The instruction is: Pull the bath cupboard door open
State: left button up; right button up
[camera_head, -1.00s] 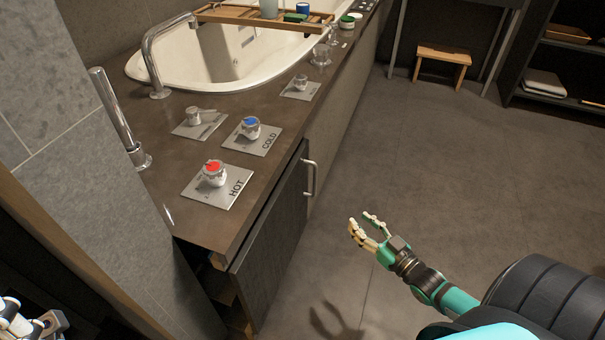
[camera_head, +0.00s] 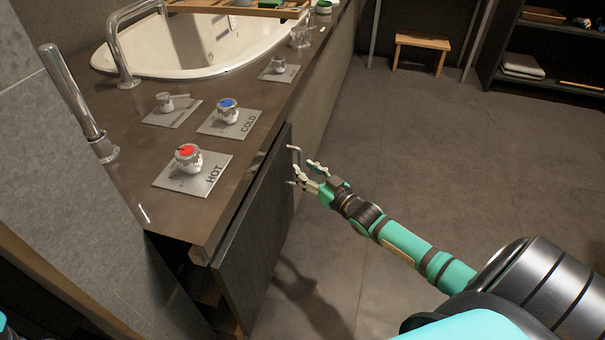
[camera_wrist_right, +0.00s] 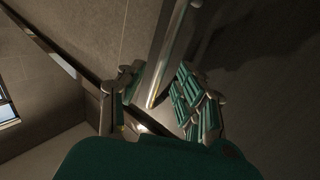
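The bath cupboard door (camera_head: 255,240) is a dark grey panel under the front edge of the brown counter. A narrow gap shows between its top edge and the counter, towards the handle end. Its metal handle (camera_head: 296,152) is at the far right end of the door. My right gripper (camera_head: 303,174) is at the handle with its fingers apart. In the right wrist view, the handle bar (camera_wrist_right: 168,50) runs between the two fingers (camera_wrist_right: 155,100), with space visible beside it; contact cannot be told. My left gripper is not in view.
The counter (camera_head: 130,160) carries the hot (camera_head: 188,157) and cold (camera_head: 228,111) knobs, beside the bathtub (camera_head: 200,50). Shelving (camera_head: 205,288) shows at the door's near left end. A wooden stool (camera_head: 423,42) stands far back. The floor right of the door is clear.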

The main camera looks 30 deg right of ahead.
jog(key=shift+w+a, duration=0.1)
jog(key=shift+w, duration=0.8)
jog(key=shift+c, duration=0.2)
grip_shut()
